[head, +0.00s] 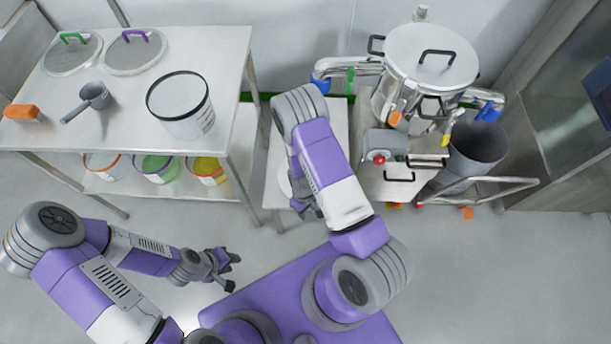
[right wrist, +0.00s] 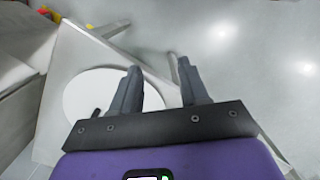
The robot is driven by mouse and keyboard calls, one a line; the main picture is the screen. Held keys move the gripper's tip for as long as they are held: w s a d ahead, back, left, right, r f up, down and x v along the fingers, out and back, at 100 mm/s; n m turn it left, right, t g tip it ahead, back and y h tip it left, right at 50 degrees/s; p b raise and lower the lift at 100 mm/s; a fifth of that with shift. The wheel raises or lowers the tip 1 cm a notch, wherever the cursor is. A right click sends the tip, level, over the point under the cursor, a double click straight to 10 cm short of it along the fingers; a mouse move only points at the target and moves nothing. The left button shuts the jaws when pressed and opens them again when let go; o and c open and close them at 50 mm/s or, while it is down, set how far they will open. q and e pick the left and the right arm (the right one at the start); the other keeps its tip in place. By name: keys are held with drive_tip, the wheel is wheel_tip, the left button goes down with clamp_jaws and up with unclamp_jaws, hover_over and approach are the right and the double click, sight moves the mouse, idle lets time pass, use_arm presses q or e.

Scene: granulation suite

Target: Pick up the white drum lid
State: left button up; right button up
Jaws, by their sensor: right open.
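The white drum lid (right wrist: 88,92) is a flat white disc lying on a small pale table (right wrist: 65,60) in the right wrist view. A small dark piece, perhaps its handle, shows near its lower edge. In the head view only a sliver of the lid (head: 284,181) shows beside my right arm. My right gripper (right wrist: 156,63) is open and empty; in the wrist view its left finger overlaps the lid's right part, and its right finger is past it. I cannot tell its height above the lid. My left gripper (head: 231,271) is open and empty over the floor.
A steel bench (head: 225,60) at left holds two handled lids, a scoop (head: 91,97), an orange block (head: 21,112) and a white drum (head: 182,108). Coloured drums stand on its lower shelf. A lidded steel vessel (head: 432,60) and grey bin (head: 476,150) stand at right.

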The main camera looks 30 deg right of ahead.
drive_tip(key=w+d+f+n+h+b, duration=0.1)
drive_tip(key=w, duration=0.1)
drive_tip(key=w+d+f+n+h+b, duration=0.1)
drive_tip(key=w+d, duration=0.1)
drive_tip(key=w, duration=0.1)
drive_tip(key=w+d+f+n+b, duration=0.1)
drive_tip(key=w+d+n, duration=0.1)
drive_tip(key=w, duration=0.1)
drive_tip(key=shift+w+d+h, duration=0.1)
drive_tip(key=shift+w+h, duration=0.05)
drive_tip(key=shift+h, duration=0.25)
drive_tip(key=w+r+n+t+h+b, duration=0.1)
drive_tip(key=w+r+n+h+b, duration=0.2)
drive_tip(key=w, duration=0.6)
drive_tip(key=shift+n+y, duration=0.4)
drive_tip(key=shift+n, duration=0.2)
drive_tip(key=b+x, duration=0.2)
drive_tip(key=x, duration=0.5)
drive_tip(key=shift+s+d, duration=0.1)
drive_tip(key=shift+d, duration=0.15)
use_arm(q)
wheel_tip(320, 180, down, 10)
drive_tip(key=shift+s+r, duration=0.15)
drive_tip(key=shift+s, duration=0.1)
use_arm(e)
clamp_jaws()
